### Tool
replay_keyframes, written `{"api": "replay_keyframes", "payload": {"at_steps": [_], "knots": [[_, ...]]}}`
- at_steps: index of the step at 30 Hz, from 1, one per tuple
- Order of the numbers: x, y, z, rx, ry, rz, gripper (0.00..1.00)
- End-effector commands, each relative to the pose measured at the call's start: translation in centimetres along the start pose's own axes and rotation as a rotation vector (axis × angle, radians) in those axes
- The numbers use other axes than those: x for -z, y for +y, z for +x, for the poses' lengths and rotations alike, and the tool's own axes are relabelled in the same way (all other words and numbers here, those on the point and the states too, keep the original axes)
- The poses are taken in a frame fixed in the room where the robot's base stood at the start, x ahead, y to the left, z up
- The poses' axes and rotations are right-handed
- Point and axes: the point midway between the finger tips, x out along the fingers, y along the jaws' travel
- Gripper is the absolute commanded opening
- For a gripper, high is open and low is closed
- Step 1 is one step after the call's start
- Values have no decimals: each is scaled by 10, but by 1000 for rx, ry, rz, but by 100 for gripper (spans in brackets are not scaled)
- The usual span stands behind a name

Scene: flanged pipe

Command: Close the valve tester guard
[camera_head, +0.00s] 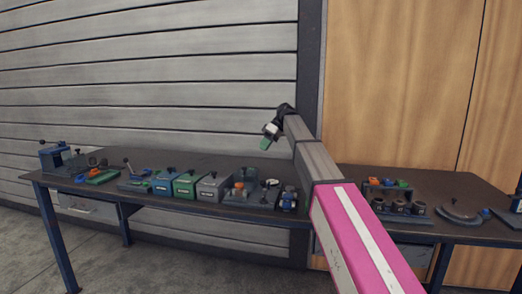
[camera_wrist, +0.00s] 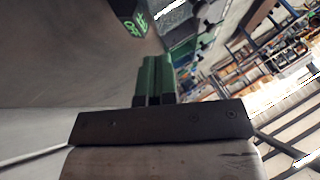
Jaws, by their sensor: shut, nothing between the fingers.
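My gripper (camera_head: 266,144) has green fingers and hangs in the air above the middle of the workbench, apart from everything on it. In the wrist view its green fingers (camera_wrist: 154,75) lie side by side, shut and empty. Below it on the bench is a dark fixture with orange and pale parts (camera_head: 244,188). Right of that stands a small dark unit with blue parts (camera_head: 288,199). I cannot tell which device is the valve tester, nor make out its guard at this size.
The dark bench (camera_head: 200,160) carries a blue box (camera_head: 161,186), a green box (camera_head: 187,187) and a grey box (camera_head: 212,187) in a row. A rack of dark cups (camera_head: 398,207) stands to the right. My arm hides part of the bench. A slatted wall (camera_head: 150,80) is behind.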

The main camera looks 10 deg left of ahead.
Motion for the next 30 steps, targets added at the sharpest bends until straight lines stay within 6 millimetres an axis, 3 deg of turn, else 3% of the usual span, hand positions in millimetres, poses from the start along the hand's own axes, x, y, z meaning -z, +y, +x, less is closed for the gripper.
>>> {"api": "replay_keyframes", "payload": {"at_steps": [13, 21, 30], "knots": [[-1, -1, 84, 0, -1, 0, 0], [-1, -30, 98, -1, 0, 0, 0], [0, -35, 101, -1, 0, 1, 0]]}}
